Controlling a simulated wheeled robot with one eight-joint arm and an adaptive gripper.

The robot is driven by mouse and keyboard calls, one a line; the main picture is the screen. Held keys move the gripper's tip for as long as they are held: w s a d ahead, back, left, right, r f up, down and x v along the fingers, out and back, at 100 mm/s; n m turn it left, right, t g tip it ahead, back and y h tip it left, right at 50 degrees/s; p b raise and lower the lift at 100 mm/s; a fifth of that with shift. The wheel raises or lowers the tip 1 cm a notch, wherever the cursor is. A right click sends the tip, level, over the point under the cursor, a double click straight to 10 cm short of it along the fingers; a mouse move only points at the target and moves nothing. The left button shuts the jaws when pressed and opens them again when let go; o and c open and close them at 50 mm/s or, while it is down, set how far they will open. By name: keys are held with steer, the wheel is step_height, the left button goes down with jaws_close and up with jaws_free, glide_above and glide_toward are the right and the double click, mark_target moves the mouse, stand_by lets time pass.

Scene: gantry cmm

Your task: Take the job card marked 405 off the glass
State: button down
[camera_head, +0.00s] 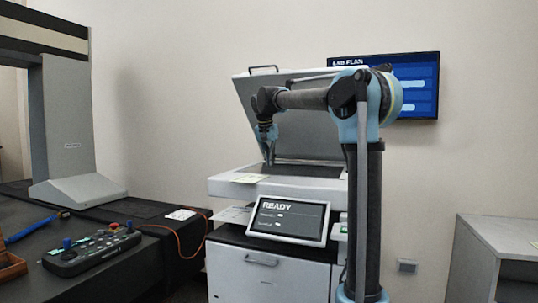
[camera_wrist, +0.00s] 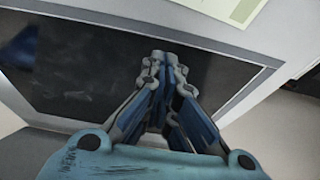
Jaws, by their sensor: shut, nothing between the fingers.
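The copier (camera_head: 275,190) stands with its lid (camera_head: 300,115) raised. Its dark glass (camera_head: 300,170) is a thin strip in the head view and fills much of the wrist view (camera_wrist: 75,65). I see no card on the visible glass, and no 405 marking is readable. A pale yellow-green paper (camera_head: 250,178) lies on the copier's white top rim beside the glass; it also shows at the top of the wrist view (camera_wrist: 235,8). My gripper (camera_head: 269,160) points down over the glass area, shut and empty. Its fingers (camera_wrist: 166,60) hide part of the glass.
The copier's front screen (camera_head: 288,220) reads READY. Papers (camera_head: 232,215) stick out at its left side. A black table (camera_head: 110,265) at left holds a control box (camera_head: 92,252), a white card (camera_head: 180,214) and an orange cable. A grey cabinet (camera_head: 500,240) stands at right.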

mark_target(269, 174)
steer(key=x, duration=0.3)
steer(key=shift+f, duration=0.15)
steer(key=shift+s+a+f, duration=0.1)
steer(key=shift+s+a, duration=0.1)
steer(key=shift+s, duration=0.35)
steer(key=shift+s+a, duration=0.15)
steer(key=shift+s, duration=0.35)
steer(key=shift+s+a, duration=0.25)
steer(key=shift+s, duration=0.55)
steer(key=shift+s, duration=0.1)
steer(key=shift+s+a, duration=0.25)
steer(key=shift+s, duration=0.35)
steer(key=shift+s+a, duration=0.2)
steer(key=shift+s, duration=0.35)
steer(key=shift+w, duration=0.15)
